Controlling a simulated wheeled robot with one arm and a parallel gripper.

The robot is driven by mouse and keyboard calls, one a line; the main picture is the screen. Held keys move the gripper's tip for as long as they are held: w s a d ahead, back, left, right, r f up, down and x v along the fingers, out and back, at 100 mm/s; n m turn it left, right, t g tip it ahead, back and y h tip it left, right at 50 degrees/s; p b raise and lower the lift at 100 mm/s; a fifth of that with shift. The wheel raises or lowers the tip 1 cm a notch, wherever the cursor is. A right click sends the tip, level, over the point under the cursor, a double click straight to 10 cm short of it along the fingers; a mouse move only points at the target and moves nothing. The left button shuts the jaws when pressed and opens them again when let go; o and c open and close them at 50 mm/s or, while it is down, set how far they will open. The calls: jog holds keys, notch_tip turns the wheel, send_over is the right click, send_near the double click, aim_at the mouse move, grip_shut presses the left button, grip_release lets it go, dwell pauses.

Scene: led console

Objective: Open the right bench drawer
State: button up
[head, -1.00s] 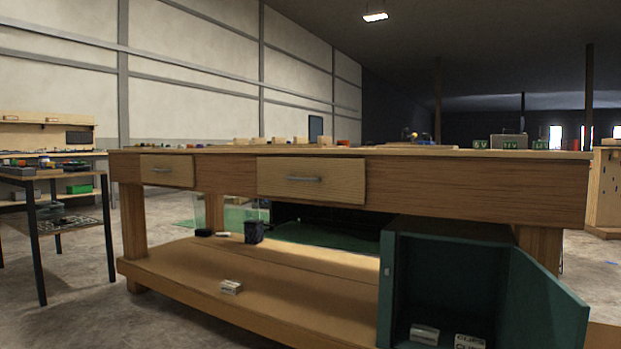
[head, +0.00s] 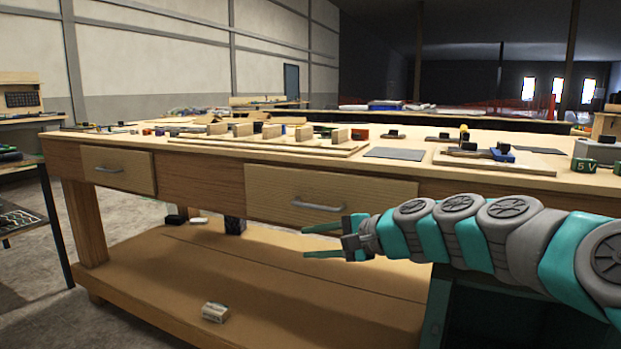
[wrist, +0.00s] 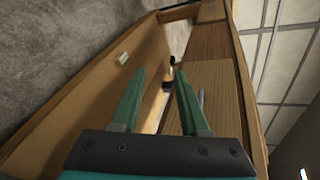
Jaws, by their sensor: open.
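The right bench drawer (head: 395,193) has a pale wooden front in the bench's front rail and looks closed. Its grey bar handle (head: 318,206) is low on the front; it also shows in the wrist view (wrist: 201,96), beside the right finger. My gripper (head: 306,241) is open and empty. It points left in the head view, just below the handle in the picture and apart from it. The wrist view shows both green fingers (wrist: 159,75) spread, with the drawer front (wrist: 215,85) to their right.
The left drawer (head: 118,170) looks closed. The benchtop (head: 400,135) carries wooden blocks, mats and tools. A green cabinet (head: 500,312) stands below my arm. A side table is at far left.

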aim_at(315, 207)
jog(key=w+d+r+m+t, duration=0.1)
jog(key=w, duration=0.2)
jog(key=w+d+r+m+p, duration=0.1)
jog(key=w+r+m, duration=0.1)
jog(key=w+d+r+m+t, duration=0.1)
jog(key=w, duration=0.2)
jog(key=shift+w+d+r+t+p, duration=0.15)
jog(key=shift+w+d+t+p, duration=0.1)
jog(key=shift+w+t+p, duration=0.1)
jog(key=x, duration=0.7)
jog(key=shift+a, duration=0.2)
grip_shut()
jog(key=shift+s, duration=0.1)
dwell(0.4)
